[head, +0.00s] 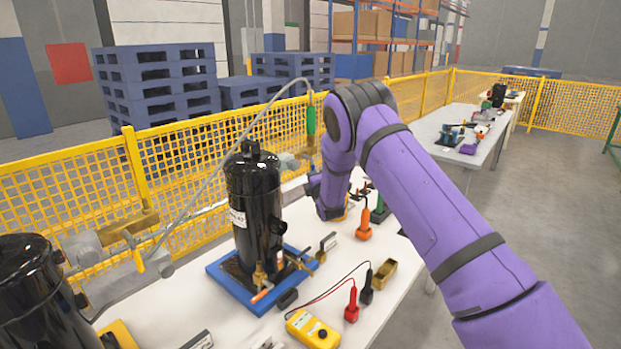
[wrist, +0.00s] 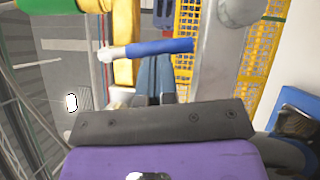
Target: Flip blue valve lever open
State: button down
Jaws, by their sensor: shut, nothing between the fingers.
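The blue valve lever (wrist: 160,47) shows in the wrist view as a blue bar lying sideways, with a pale end at its left. A brass-yellow body (wrist: 125,40) runs behind its left part. My gripper (wrist: 156,62) is shut and empty, its fingertips at the lower edge of the lever's middle. I cannot tell whether they touch it. The blue lever cannot be made out there, and my fingertips are not clear.
A green handle (head: 311,120) hangs on a hose above the pipe; a green cylinder (wrist: 45,4) shows in the wrist view. The tank stands on a blue pallet (head: 225,283). A yellow meter (head: 313,330) and tools lie in front. A yellow mesh fence (head: 190,150) runs behind.

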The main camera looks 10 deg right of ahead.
jog(key=w+d+r+n+t+y, duration=0.2)
jog(key=w+d+n+y, duration=0.2)
jog(key=n+y, duration=0.4)
jog(key=shift+d+r+n+t, duration=0.4)
jog(key=shift+d+n, duration=0.45)
jog(key=shift+n, duration=2.75)
jog(key=shift+w+d+r+y, duration=0.1)
jog(key=shift+r+y, duration=0.15)
jog(key=shift+y, duration=0.05)
jog(key=shift+f, duration=0.15)
jog(key=s+d+f, duration=0.5)
jog(key=s+f, duration=0.2)
jog(key=f, duration=0.2)
jog(key=shift+s+d+f, duration=0.15)
jog(key=shift+s+f, duration=0.05)
jog(key=shift+f, duration=0.15)
